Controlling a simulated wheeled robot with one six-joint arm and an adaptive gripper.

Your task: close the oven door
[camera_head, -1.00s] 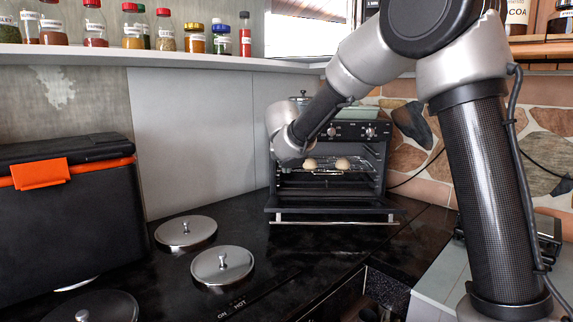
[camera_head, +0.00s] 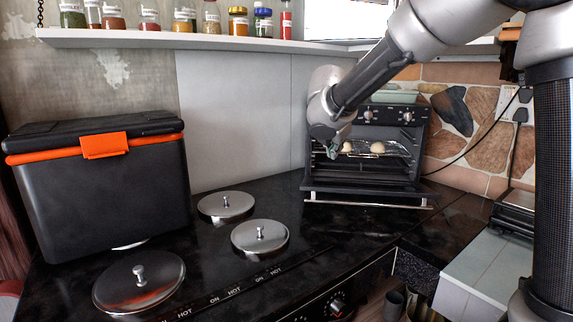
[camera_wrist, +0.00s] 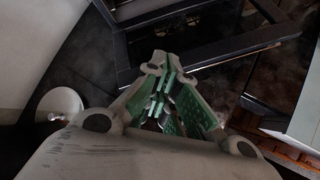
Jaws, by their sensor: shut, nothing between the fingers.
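The small dark oven (camera_head: 395,114) stands at the back of the counter. Its door (camera_head: 365,187) is folded down open at the front, with a bright bar handle (camera_head: 366,204) along its outer edge. My gripper (camera_head: 332,152) hangs at the oven's left front, above the door's left part; whether it touches anything is unclear. In the wrist view my gripper (camera_wrist: 160,65) is shut, its green-padded fingers together and empty. The dark oven frame (camera_wrist: 205,52) lies just beyond the fingertips there.
Lidded hotplates (camera_head: 260,236) sit on the black counter to the left, beside a black cool box (camera_head: 105,185). A shelf of jars (camera_head: 210,39) runs above. Counter between the hotplates and the oven is clear.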

